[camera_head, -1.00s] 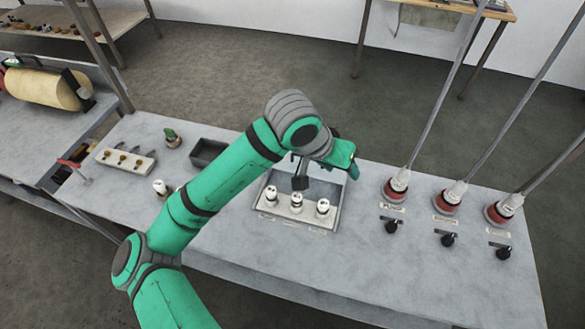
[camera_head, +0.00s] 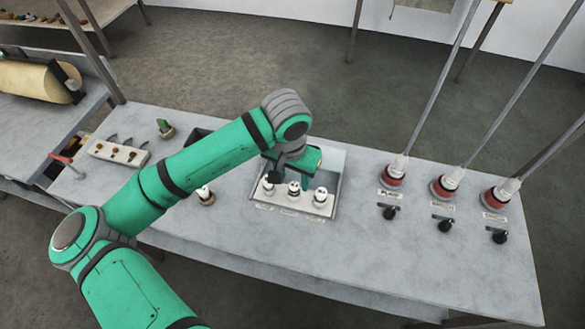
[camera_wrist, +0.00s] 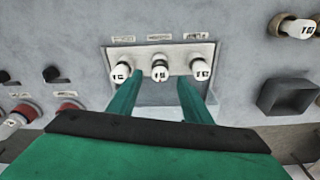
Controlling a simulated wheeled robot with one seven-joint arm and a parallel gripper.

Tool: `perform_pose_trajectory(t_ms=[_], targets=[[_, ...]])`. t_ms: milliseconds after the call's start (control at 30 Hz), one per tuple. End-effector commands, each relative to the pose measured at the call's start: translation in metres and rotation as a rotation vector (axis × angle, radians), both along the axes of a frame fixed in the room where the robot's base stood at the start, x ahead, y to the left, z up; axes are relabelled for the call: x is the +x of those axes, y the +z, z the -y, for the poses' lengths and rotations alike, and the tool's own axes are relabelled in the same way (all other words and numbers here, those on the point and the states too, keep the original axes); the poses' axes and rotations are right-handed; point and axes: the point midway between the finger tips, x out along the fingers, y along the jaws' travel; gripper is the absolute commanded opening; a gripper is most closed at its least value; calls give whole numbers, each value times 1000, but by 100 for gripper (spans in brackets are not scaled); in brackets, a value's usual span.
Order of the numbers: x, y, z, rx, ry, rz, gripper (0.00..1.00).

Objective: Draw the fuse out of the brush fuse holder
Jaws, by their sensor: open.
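Three white fuses stand in a row in holders on a pale strip in a shallow recessed tray (camera_head: 335,170). They are the left fuse (camera_head: 267,184), the middle fuse (camera_head: 293,188) and the right fuse (camera_head: 320,197). Small labels lie along the tray's near edge; I cannot read which one is the brush holder. In the wrist view, my gripper (camera_wrist: 158,80) is open and empty. Its two green fingers point toward the row, one on each side of the middle fuse (camera_wrist: 160,70). I cannot tell the remaining height or whether they touch anything.
A separate white fuse (camera_head: 205,195) stands left of the tray. Red-based posts (camera_head: 392,178) and black knobs (camera_head: 389,213) stand to the right.

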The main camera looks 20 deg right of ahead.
Motion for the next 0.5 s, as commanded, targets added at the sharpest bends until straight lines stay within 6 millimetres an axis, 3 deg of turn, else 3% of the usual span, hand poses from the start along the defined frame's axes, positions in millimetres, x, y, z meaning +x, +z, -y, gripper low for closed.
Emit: perform_pose_trajectory(t_ms=[233,500], targets=[[2,-29,2,0,0,-1,45],[3,-36,3,-1,-1,0,45]])
